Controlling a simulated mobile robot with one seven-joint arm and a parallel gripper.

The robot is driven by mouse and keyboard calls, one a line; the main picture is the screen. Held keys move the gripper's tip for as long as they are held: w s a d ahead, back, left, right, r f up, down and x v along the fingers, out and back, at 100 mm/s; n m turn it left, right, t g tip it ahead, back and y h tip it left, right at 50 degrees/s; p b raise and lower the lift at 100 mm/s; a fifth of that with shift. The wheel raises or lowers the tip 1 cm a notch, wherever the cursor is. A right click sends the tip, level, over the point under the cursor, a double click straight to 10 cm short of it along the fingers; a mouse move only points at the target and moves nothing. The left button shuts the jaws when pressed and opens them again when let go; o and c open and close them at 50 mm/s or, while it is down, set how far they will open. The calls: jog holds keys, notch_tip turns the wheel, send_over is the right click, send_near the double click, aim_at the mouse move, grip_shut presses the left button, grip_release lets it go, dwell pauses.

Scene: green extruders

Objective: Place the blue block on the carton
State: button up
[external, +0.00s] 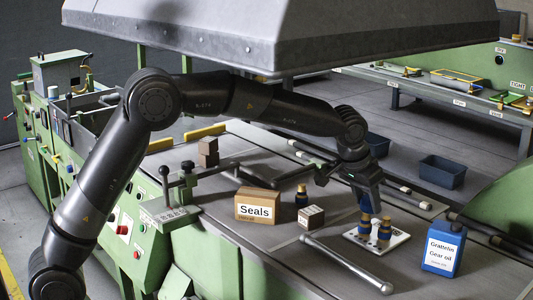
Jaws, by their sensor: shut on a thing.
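My gripper (364,193) reaches down over the white board at the right of the bench and is shut on a small blue piece (366,203), which looks like the blue block. Its edges are partly hidden by the dark fingers. It is right above a blue and gold bottle-like item, and I cannot tell whether they touch. The carton, a brown box marked "Seals" (257,211), stands upright to the left of my gripper. Its top looks clear.
The white board (361,244) bears blue and gold items (384,232). A smaller box (311,217) and a dark bottle (301,196) stand between carton and gripper. A metal bar (345,264) lies in front. A blue oil jug (443,252) stands right. A clamp (176,195) stands left.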

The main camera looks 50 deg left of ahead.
jog(key=s+d+m+h, duration=0.1)
jog(key=s+d+m, duration=0.1)
jog(key=s+d, duration=0.6)
notch_tip(320, 180, up, 2)
jog(key=n+y, duration=0.3)
jog(key=n, duration=0.4)
send_over(258, 192)
jog(key=s+d, duration=0.1)
jog(key=s, duration=0.1)
jog(key=shift+w+d+r, duration=0.15)
jog(key=shift+w+d, duration=0.05)
jog(key=shift+w+a+f+n, duration=0.15)
jog(key=shift+a+f+n, duration=0.15)
jog(key=shift+a+n, duration=0.1)
jog(key=shift+f, duration=2.3)
jog(key=o, duration=1)
jog(key=shift+f, duration=0.1)
